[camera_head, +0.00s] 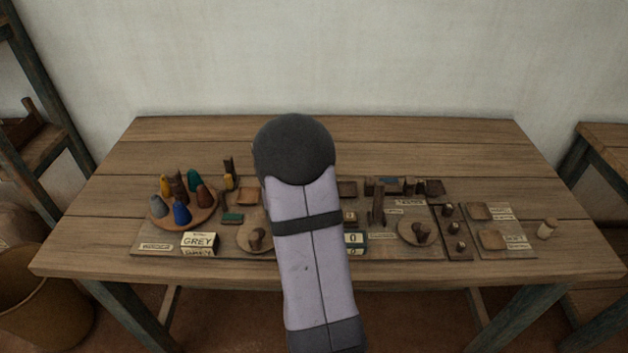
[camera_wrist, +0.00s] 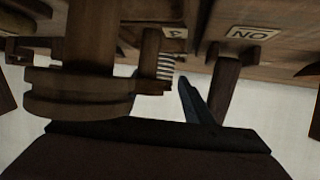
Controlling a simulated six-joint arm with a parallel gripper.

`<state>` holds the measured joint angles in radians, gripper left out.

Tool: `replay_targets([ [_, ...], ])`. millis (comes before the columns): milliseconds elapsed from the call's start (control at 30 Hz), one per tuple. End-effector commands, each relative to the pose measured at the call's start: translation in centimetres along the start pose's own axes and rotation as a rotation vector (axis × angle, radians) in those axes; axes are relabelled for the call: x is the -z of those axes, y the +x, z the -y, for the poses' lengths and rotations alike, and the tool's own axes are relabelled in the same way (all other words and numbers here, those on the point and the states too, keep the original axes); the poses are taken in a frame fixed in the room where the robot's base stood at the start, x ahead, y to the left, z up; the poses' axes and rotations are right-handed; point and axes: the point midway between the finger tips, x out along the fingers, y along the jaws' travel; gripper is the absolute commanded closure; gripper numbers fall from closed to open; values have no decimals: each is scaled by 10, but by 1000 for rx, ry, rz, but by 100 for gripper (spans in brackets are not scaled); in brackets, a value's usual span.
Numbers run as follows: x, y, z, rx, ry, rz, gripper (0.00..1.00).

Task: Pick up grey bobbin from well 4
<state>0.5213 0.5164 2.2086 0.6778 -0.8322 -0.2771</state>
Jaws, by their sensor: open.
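A grey cone-shaped bobbin (camera_head: 158,206) stands upright at the front left of a round wooden tray (camera_head: 205,216) in the head view. Other cones stand on the tray: blue (camera_head: 182,211), teal, yellow and brown or reddish ones. No well number is readable at the grey bobbin. My arm stretches across the middle of the head view and hides its own end. The wrist view looks upside down past dark wooden posts (camera_wrist: 227,88); no grey bobbin is recognisable there.
A "GREY" card (camera_head: 200,240) stands in front of the tray. Small wooden posts, blocks and a round plate (camera_head: 405,236) fill the board right of my arm. The table's back strip is clear.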

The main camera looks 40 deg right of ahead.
Motion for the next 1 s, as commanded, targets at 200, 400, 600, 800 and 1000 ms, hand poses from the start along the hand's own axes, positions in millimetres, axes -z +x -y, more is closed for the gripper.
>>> replay_targets([
  [200, 0, 0, 0, 0, 0, 0, 58],
  [400, 0, 0, 0, 0, -1, 0, 96],
  [600, 0, 0, 0, 0, -1, 0, 96],
  [800, 8, -3, 0, 0, -1, -3, 96],
  [1000, 35, -14, 0, 1, 2, -5, 96],
])
